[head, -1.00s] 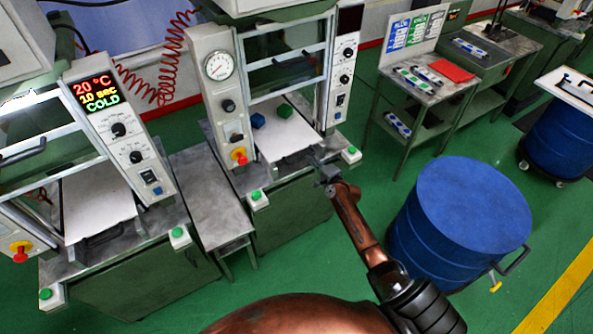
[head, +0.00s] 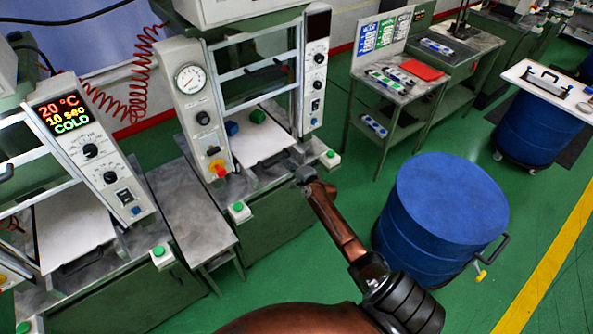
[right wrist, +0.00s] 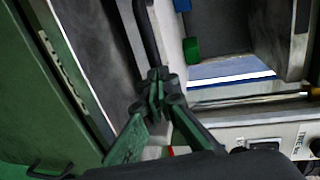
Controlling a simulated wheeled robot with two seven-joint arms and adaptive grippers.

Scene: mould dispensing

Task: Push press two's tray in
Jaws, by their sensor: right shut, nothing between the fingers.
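Press two, with a round gauge (head: 189,78), stands in the middle of the head view. Its white tray (head: 262,148) sticks out a little at the front and carries a blue piece (head: 231,128) and a green piece (head: 257,116). My right gripper (head: 302,174) is shut and empty at the tray's front right. In the right wrist view its closed fingers (right wrist: 156,84) are beside a dark bar (right wrist: 146,35) along the tray's edge; contact is hard to tell. The green piece (right wrist: 191,50) shows beyond. My left gripper is out of view.
Another press, with a "20 °C COLD" display (head: 62,117) and its own white tray (head: 70,228), is at left. A grey side table (head: 190,205) stands between them. A blue drum (head: 445,210) is right of my right arm. Green floor is open farther right.

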